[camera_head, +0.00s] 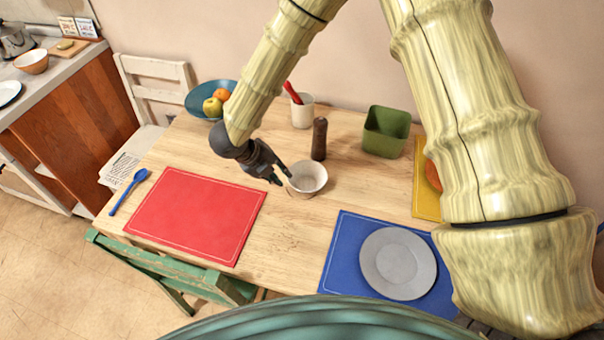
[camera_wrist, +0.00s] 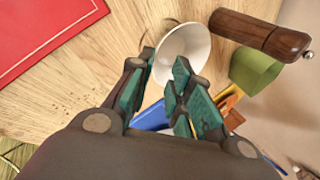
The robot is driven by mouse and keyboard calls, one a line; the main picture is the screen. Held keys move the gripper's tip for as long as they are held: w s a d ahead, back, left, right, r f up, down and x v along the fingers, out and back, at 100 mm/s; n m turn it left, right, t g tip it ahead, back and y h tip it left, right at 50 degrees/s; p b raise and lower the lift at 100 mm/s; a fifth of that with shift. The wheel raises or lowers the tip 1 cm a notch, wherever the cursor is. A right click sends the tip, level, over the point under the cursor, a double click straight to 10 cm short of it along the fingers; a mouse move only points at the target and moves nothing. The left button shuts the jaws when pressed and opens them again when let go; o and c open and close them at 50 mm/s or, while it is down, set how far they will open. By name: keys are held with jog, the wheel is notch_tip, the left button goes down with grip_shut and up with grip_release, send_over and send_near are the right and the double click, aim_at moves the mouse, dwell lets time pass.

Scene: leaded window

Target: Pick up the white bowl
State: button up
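The white bowl (camera_head: 309,177) stands upright on the wooden table, near its middle. Its outside looks tan in the head view. My gripper (camera_head: 284,178) is at the bowl's left side, pointing down toward the rim, with its fingers apart. In the wrist view the bowl (camera_wrist: 185,48) lies just beyond the fingertips (camera_wrist: 165,62). One finger is beside the bowl's left edge and another overlaps its lower part. Nothing is held between the fingers. I cannot tell whether a finger touches the rim.
A dark pepper mill (camera_head: 319,139) stands just behind the bowl. A white cup (camera_head: 302,113) and green square container (camera_head: 386,131) are farther back. A red placemat (camera_head: 196,214) is left; a grey plate (camera_head: 398,263) on a blue placemat (camera_head: 340,246) is front right.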

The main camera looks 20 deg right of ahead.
aim_at(294, 185)
jog(key=shift+s+d+f+p, duration=0.3)
jog(key=shift+d+f, duration=0.15)
jog(key=shift+f, duration=0.2)
jog(key=shift+s+d+f+p, duration=0.2)
jog(key=shift+d+f+p, duration=0.1)
jog(key=shift+d+f, duration=0.25)
jog(key=shift+w+d+f, duration=0.15)
jog(key=shift+w+f, duration=0.6)
jog(key=shift+f, duration=0.35)
jog(key=shift+s+d+f+p, duration=0.1)
jog(key=shift+d+f+p, duration=0.5)
jog(key=shift+p, duration=0.3)
jog(key=shift+p+x, duration=0.4)
jog(key=shift+x, duration=1.15)
jog(key=shift+a, duration=0.1)
grip_shut()
